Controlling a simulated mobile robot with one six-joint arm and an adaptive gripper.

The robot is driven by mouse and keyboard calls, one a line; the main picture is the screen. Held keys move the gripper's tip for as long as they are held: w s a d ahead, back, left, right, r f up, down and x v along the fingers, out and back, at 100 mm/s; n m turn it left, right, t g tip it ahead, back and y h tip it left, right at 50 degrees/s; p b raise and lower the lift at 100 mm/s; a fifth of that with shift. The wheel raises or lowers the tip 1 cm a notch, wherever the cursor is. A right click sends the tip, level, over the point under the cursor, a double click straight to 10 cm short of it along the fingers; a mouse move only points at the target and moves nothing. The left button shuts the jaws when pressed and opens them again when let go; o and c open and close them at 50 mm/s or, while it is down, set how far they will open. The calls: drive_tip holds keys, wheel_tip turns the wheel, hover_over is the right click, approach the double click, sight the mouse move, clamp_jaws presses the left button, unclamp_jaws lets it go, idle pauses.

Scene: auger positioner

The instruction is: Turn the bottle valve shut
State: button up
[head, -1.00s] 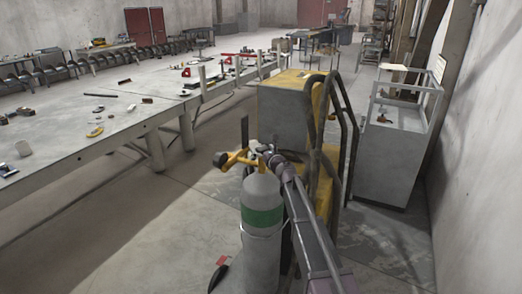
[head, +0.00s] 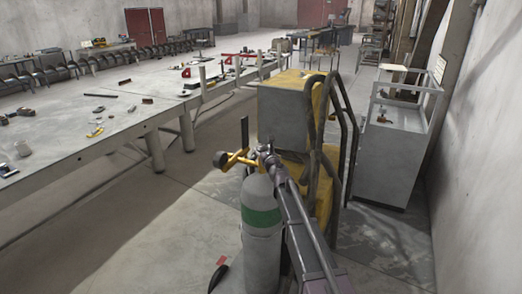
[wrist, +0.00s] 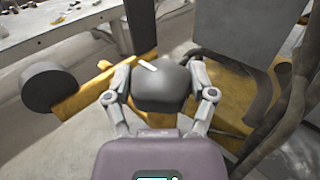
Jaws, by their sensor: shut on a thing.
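The gas bottle (head: 261,248) stands upright on the floor, grey with a green band. Its yellow fitting (head: 238,158) and dark round gauge (head: 221,159) stick out to the left at the top. The fitting (wrist: 85,97) and gauge (wrist: 50,90) also show in the wrist view. The dark grey valve knob (wrist: 163,90) has a white mark on its top, slanting slightly. My gripper (wrist: 161,80) is shut around the knob, one finger on each side. In the head view my gripper (head: 271,160) is at the bottle top; its finger contact is too small to tell there.
A grey box-shaped machine (head: 283,115) with a yellow body and dark hoses stands just behind the bottle. A long grey table (head: 100,145) with tools runs along the left. A glass-topped cabinet (head: 392,160) stands by the right wall. Floor left of the bottle is mostly clear.

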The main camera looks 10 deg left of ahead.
drive_tip(key=o, duration=1.1)
drive_tip(key=shift+c, duration=0.2)
drive_tip(key=shift+s+d, duration=0.1)
drive_tip(key=v, duration=1.1)
drive_tip(key=shift+s, duration=0.4)
drive_tip(key=shift+d, duration=0.15)
